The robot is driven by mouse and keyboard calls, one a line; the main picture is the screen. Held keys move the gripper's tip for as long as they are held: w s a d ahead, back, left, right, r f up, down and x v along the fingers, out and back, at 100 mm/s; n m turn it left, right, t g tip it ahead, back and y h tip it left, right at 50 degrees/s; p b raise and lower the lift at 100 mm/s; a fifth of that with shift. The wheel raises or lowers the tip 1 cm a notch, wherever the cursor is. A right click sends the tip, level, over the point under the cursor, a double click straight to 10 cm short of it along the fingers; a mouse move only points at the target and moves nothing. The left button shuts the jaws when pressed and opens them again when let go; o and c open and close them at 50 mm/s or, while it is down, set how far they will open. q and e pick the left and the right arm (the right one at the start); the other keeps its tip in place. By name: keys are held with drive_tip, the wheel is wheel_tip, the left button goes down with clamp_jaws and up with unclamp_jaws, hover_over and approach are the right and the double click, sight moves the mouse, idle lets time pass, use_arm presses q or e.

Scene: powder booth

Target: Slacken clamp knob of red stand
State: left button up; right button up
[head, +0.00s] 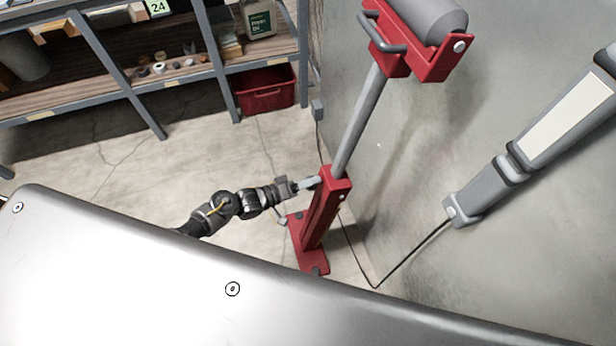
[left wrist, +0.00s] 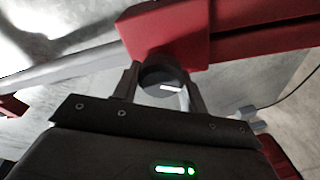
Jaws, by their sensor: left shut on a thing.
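The red stand (head: 322,215) stands on the floor by the wall, with a grey post rising from its red column to a red cradle at the top. In the left wrist view its red body (left wrist: 168,32) fills the top. The dark round clamp knob (left wrist: 160,78) sits under the red block, between my left gripper's fingers. My left gripper (head: 309,184) reaches the upper part of the red column from the left. It also shows in the left wrist view (left wrist: 163,82), shut on the knob. The knob is hard to make out in the head view. My right gripper is not in view.
A shelf rack (head: 150,85) with bottles and small parts stands at the back left, a red bin (head: 264,88) under it. A grey lamp (head: 540,135) is at the right by the wall (head: 430,130), its cable running across the floor. Floor left of the stand is clear.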

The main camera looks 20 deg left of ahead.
use_arm(q)
drive_tip(key=shift+s+r+n+p, duration=0.15)
drive_tip(key=shift+n+p, duration=0.5)
drive_tip(key=shift+n, duration=0.35)
drive_tip(key=n+p, duration=0.1)
drive_tip(key=n, duration=0.1)
drive_tip(key=shift+n+y+p, duration=0.3)
drive_tip(key=shift+p, duration=0.1)
drive_tip(key=shift+f+n+g+p, duration=0.25)
drive_tip(key=shift+n+p, duration=0.45)
drive_tip(key=shift+n, duration=0.8)
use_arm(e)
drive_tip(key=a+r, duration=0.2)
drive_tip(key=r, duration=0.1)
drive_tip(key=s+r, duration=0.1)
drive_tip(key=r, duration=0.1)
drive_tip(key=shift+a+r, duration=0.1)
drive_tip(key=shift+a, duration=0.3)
use_arm(q)
drive_tip(key=shift+f, duration=0.1)
drive_tip(key=o, duration=1)
drive_tip(key=shift+c, duration=0.2)
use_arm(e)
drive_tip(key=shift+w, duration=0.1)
